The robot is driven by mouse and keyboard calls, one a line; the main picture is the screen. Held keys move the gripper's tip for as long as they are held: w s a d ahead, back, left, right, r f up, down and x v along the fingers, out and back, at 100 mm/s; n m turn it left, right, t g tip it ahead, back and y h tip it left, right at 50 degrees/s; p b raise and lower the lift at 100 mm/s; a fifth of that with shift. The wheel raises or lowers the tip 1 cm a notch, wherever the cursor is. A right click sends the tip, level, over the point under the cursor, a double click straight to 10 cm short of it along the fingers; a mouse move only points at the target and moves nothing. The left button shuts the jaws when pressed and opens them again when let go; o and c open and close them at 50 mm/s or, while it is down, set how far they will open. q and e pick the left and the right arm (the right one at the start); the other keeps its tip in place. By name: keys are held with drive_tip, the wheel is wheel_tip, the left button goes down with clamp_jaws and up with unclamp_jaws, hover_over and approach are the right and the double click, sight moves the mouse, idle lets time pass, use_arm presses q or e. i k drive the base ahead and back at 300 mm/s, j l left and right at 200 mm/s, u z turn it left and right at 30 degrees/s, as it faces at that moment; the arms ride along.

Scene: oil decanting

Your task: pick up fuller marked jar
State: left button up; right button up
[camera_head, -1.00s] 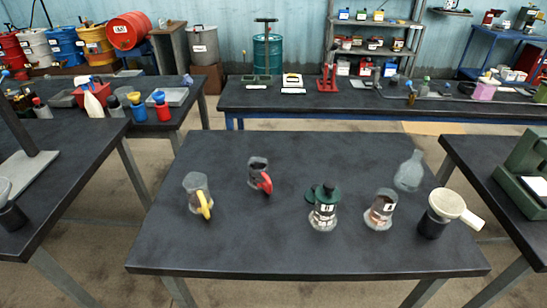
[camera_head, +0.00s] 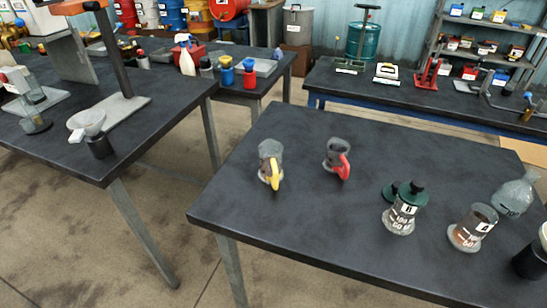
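Two clear jars with white marked labels stand upright on the dark middle table (camera_head: 310,225). The left marked jar (camera_head: 403,212) has dark green parts at its top. The right marked jar (camera_head: 473,229) shows brownish contents low down and no lid. The fill level of the left one is hard to make out, so I cannot tell which is fuller. A clear jug with a yellow handle (camera_head: 270,165) and one with a red handle (camera_head: 337,157) stand to their left. Neither of my grippers is in view.
The middle table's front left is clear.

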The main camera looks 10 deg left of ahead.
sight(468, 234)
drive_tip(key=k+l+z, duration=0.1)
drive_tip(key=l+z, duration=0.15)
drive_tip(key=z, duration=0.25)
drive_tip(key=l+z, duration=0.25)
drive_tip(key=z, duration=0.25)
drive_tip(key=l+u, duration=0.15)
drive_tip(key=l, duration=0.2)
